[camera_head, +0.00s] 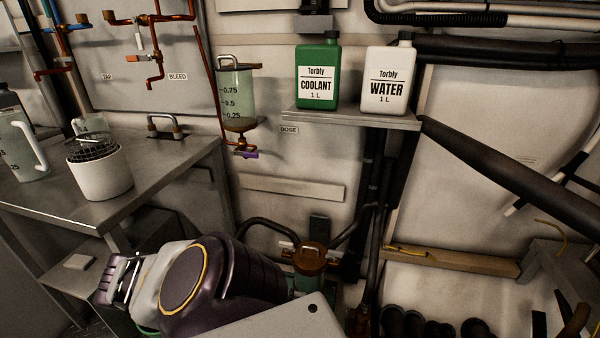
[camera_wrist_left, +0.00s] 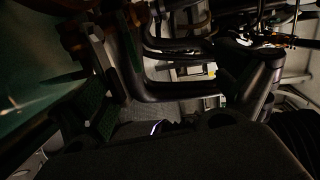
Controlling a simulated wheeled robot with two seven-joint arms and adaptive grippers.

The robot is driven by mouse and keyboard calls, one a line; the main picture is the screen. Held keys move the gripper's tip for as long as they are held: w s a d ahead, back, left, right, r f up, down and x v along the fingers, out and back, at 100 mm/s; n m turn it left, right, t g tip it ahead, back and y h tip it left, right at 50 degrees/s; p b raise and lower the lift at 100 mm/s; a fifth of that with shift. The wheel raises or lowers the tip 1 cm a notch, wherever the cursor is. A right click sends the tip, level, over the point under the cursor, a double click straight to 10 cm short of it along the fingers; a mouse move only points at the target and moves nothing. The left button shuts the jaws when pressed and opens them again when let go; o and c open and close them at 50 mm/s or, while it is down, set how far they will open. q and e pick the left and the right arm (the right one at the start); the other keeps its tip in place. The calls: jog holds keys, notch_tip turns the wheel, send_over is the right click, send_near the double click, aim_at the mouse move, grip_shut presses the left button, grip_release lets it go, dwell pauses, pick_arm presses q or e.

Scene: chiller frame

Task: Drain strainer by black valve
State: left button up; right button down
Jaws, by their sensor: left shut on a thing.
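The strainer shows in the head view as a brown cap (camera_head: 311,258) over a green bowl (camera_head: 304,284), below the shelf, between black hoses. My arm and a grey panel hide its lower part. No black valve can be made out clearly. My left arm (camera_head: 215,275) lies in front of the strainer, and its fingers are hidden there. In the dark left wrist view, my left gripper (camera_wrist_left: 112,62) is shut on a dark part that I cannot identify. A large green surface (camera_wrist_left: 35,50) is close on the left, and black bent pipes fill the middle. My right gripper is not in view.
A metal table (camera_head: 120,205) at left holds a white pot (camera_head: 100,178) and a jug (camera_head: 22,145). The dosing vessel (camera_head: 238,95) hangs on the wall. Coolant (camera_head: 317,78) and water (camera_head: 388,80) bottles stand on a shelf (camera_head: 350,117). Black pipes (camera_head: 490,175) crowd the right.

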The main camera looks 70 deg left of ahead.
pick_arm(q)
jog(key=shift+w+r, duration=0.25)
jog(key=shift+r, duration=0.5)
jog(key=shift+s+a+f, duration=0.15)
jog(key=shift+s+a, duration=0.15)
jog(key=shift+s, duration=0.05)
jog(key=shift+c, duration=0.3)
jog(key=shift+s+a, duration=0.1)
jog(key=shift+s, duration=0.2)
jog(key=c, duration=0.3)
jog(key=shift+s, duration=0.3)
jog(key=c, duration=0.6)
jog(key=shift+s+a, duration=0.15)
jog(key=shift+s, duration=0.05)
jog(key=shift+c, duration=0.9)
jog(key=a+f+b+v, duration=0.1)
jog(key=f+v, duration=0.1)
jog(key=v, duration=1.1)
jog(key=shift+a+f+b, duration=0.25)
jog(key=shift+a+b, duration=0.15)
jog(key=shift+a, duration=0.1)
jog(key=shift+w+r, duration=0.1)
